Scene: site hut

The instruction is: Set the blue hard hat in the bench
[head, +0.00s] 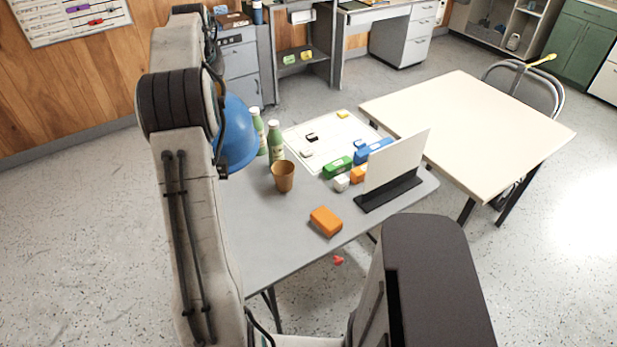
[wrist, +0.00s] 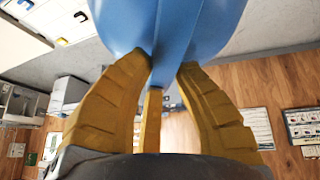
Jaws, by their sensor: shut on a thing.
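The blue hard hat (head: 238,135) is beside my arm in the head view, in front of the left end of a grey table (head: 255,235) in the picture. I cannot tell from this angle how far above the table it is. In the wrist view the blue hat (wrist: 170,25) fills the top middle. My gripper (wrist: 164,75) has its yellow fingers shut on the hat's lower part. In the head view my arm hides the gripper and part of the hat. No thing in view is clearly marked as the bench; the grey table may be it.
The grey table holds two green bottles (head: 275,140), a brown cup (head: 283,176), an orange block (head: 326,221), a white panel on a black stand (head: 397,160) and several small blocks. Its near left part is bare. A cream table (head: 470,120) with a clear top stands right.

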